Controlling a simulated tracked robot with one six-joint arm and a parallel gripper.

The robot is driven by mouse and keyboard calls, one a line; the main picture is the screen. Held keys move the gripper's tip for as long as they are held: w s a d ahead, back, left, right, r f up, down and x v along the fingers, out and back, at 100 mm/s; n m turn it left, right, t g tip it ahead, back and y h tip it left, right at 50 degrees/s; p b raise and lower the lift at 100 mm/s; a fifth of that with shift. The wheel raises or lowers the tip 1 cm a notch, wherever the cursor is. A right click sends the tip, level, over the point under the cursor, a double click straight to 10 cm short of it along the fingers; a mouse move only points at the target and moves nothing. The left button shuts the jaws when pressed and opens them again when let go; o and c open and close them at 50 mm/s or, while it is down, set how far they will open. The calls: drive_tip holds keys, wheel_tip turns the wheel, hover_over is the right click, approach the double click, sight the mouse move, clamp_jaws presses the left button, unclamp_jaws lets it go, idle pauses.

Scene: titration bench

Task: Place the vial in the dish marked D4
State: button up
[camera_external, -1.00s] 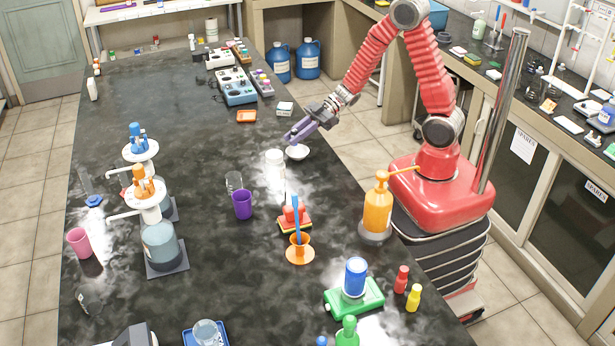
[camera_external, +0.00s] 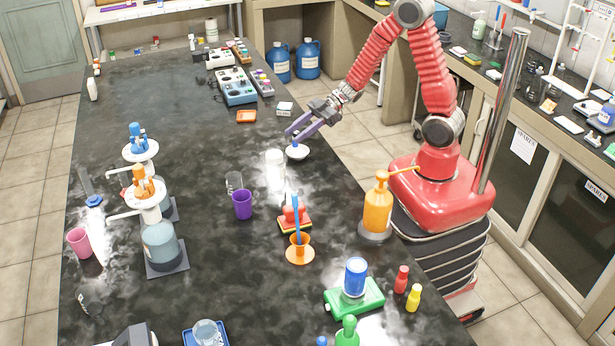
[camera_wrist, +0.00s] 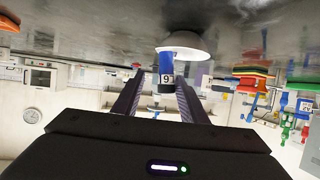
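A small white dish (camera_external: 297,154) stands near the right edge of the dark bench. It also shows in the upside-down wrist view (camera_wrist: 190,44). The blue vial with a white label reading about "91" (camera_wrist: 166,72) appears upright with its base in the dish. In the external view only a small bluish bit shows above the dish. My gripper (camera_external: 291,136) is just above the dish with its fingers spread. In the wrist view the vial is between the finger ends, nearer the right finger, with a gap at the left. No D4 mark is readable.
An orange tray (camera_external: 246,116) lies behind.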

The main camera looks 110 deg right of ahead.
drive_tip(key=v, duration=1)
drive_tip(key=shift+s, duration=0.3)
idle(0.4)
drive_tip(key=w+r+m+g+h, duration=0.2)
drive_tip(key=w+r+h, duration=0.65)
drive_tip(key=r, duration=0.25)
drive_tip(key=s+a+g+y, duration=0.2)
drive_tip(key=s+a, duration=0.5)
drive_tip(key=a, duration=0.6)
drive_tip(key=s+a+g+y, duration=0.3)
drive_tip(key=s+a, duration=0.4)
drive_tip(key=a, duration=0.6)
drive_tip(key=shift+s+a+f+m, duration=0.3)
drive_tip(key=shift+s+f, duration=0.1)
drive_tip(key=shift+f, duration=0.1)
drive_tip(key=shift+y, duration=0.25)
